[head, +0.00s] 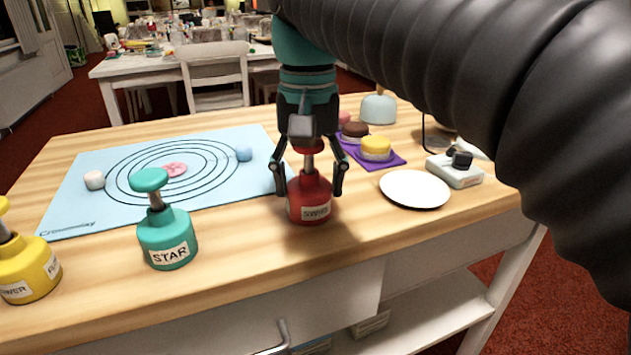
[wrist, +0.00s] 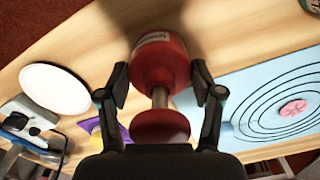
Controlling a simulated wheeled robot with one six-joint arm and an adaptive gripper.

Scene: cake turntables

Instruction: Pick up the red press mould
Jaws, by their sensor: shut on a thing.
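The red press mould (head: 309,205) stands upright at the front middle of the wooden table, with a white label on its body. Its lettering is too small to read surely. In the wrist view the mould (wrist: 158,62) shows its red body, metal stem and round red knob. My gripper (head: 310,190) comes down from above, its fingers on either side of the mould's body, shut on it. In the wrist view my gripper (wrist: 159,84) has one pad at each side of the body. I cannot tell whether the base touches the table.
A teal mould (head: 168,240) labelled STAR and a yellow mould (head: 30,268) stand to the left. Behind lies a blue mat (head: 75,205) with rings and small dough lumps. To the right are a white plate (head: 414,189), a purple mat (head: 395,160) with cakes, and a white device (head: 455,172).

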